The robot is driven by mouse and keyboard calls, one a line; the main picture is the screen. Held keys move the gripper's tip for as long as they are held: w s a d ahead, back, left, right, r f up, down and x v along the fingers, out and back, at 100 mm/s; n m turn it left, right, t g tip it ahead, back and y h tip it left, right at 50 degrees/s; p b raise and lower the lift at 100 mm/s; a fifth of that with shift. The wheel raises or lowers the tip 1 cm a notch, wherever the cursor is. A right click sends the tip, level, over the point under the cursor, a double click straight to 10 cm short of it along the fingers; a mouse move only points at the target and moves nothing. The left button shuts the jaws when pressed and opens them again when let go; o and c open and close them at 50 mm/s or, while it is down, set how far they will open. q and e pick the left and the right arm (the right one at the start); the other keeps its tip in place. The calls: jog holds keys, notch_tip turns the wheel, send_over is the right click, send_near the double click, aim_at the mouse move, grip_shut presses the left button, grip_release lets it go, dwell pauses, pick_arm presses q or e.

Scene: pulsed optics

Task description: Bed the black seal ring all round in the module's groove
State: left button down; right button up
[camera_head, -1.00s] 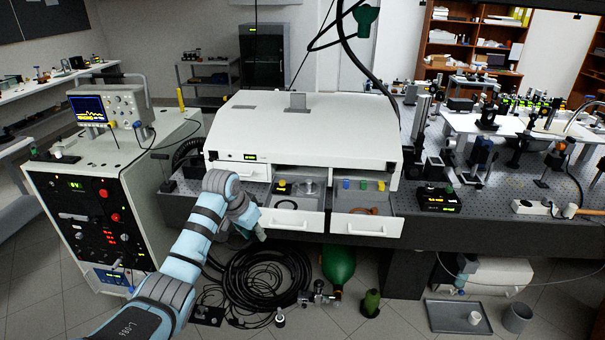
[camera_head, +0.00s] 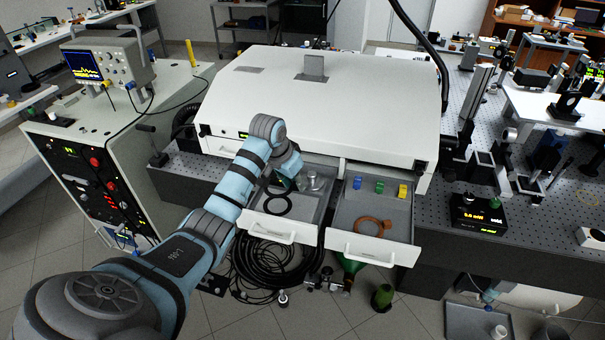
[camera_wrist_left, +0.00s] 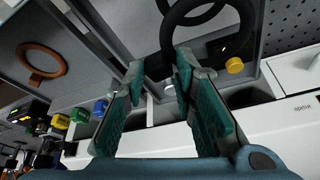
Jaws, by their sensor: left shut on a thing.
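My left gripper (camera_head: 287,182) is low over the open left drawer (camera_head: 306,233). In the left wrist view its teal-padded fingers (camera_wrist_left: 167,75) are closed on a dark piece that appears to be part of a black ring (camera_wrist_left: 195,18). A second black ring-like curve shows behind it. In the head view a black ring (camera_head: 272,204) shows in the drawer, just in front of the gripper. A black part with a yellow knob (camera_wrist_left: 235,65) lies close to the fingers. I cannot make out the module's groove. My right gripper is out of view.
The right drawer (camera_head: 372,242) is open, holding a copper-coloured ring (camera_head: 373,226) and several small coloured blocks. The white housing (camera_head: 330,100) rises behind. Cables (camera_head: 258,268) coil on the floor below.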

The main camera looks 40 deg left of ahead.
pick_arm(q)
jog(key=shift+s+r, duration=0.1)
jog(key=shift+s, duration=0.25)
jog(key=m+b, duration=0.2)
send_over(297, 206)
jog(key=s, duration=0.2)
jog(key=f, duration=0.4)
jog(key=shift+w, duration=0.25)
jog(key=shift+f, duration=0.4)
jog(key=shift+s+f, duration=0.1)
jog(key=shift+s, duration=0.35)
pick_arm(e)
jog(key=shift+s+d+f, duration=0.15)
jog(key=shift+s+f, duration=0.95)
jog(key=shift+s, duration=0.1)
pick_arm(q)
jog(key=shift+w, duration=0.2)
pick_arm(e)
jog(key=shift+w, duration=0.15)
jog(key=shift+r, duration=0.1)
